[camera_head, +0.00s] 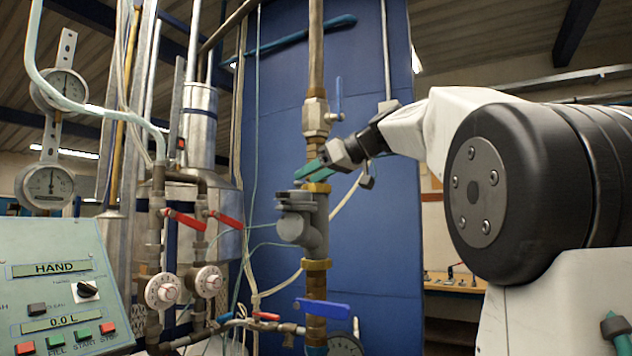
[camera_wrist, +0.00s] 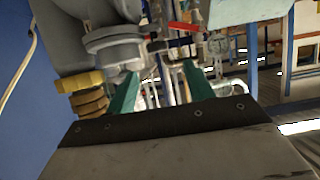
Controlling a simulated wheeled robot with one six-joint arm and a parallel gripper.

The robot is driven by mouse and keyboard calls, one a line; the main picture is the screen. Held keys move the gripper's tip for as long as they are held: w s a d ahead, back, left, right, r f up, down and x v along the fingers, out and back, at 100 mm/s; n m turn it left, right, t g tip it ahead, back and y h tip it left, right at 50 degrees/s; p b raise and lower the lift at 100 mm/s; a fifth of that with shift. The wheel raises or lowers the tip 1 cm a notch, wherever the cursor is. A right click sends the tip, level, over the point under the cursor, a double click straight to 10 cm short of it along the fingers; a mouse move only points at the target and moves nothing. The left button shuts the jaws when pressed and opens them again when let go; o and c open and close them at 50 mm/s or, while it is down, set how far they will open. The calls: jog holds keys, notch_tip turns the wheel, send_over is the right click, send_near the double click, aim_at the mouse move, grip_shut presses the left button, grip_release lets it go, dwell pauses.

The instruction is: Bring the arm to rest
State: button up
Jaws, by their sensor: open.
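My gripper (camera_head: 310,170) has teal fingers and is raised in front of the vertical brass and grey pipe, just above the grey meter body (camera_head: 302,222) in the head view. In the wrist view my gripper (camera_wrist: 160,85) shows two teal fingers spread apart with nothing held between them. The grey meter body (camera_wrist: 112,45) lies just beyond the left finger there. I cannot tell whether the fingers touch the pipe or the meter. My white and black arm reaches in from the right.
A control panel (camera_head: 55,285) reading HAND and 0.0 L stands at the lower left. Red-handled valves (camera_head: 185,220) and round dials (camera_head: 163,291) are beside it. A blue lever (camera_head: 322,308) is low on the pipe. A blue panel (camera_head: 365,250) stands behind; a wooden bench (camera_head: 455,284) is farther back.

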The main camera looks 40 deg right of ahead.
jog(key=shift+s+d, duration=0.15)
jog(key=shift+d, duration=0.1)
dwell(0.3)
jog(key=s+a+f+m+g+h, duration=0.1)
jog(key=s+a+f+m+g, duration=0.15)
jog(key=f, duration=0.45)
jog(key=s+a+f+m+g, duration=0.1)
jog(key=s+f+m+g, duration=0.15)
jog(key=f, duration=0.45)
jog(key=s+a+f+m+g+h, duration=0.1)
jog(key=s+f+m, duration=0.15)
jog(key=f, duration=0.55)
jog(key=s+a+f+n+g+h, duration=0.1)
jog(key=s+a+f, duration=0.3)
jog(key=s+f, duration=0.3)
jog(key=s+a+f+n+g+h, duration=0.1)
jog(key=s+a+f+g, duration=0.1)
jog(key=s+a+f, duration=0.3)
jog(key=s+a+f+n+g+h, duration=0.1)
jog(key=s+a+f, duration=0.4)
jog(key=s+f, duration=0.5)
jog(key=shift+s+g, duration=0.5)
jog(key=shift+s, duration=0.45)
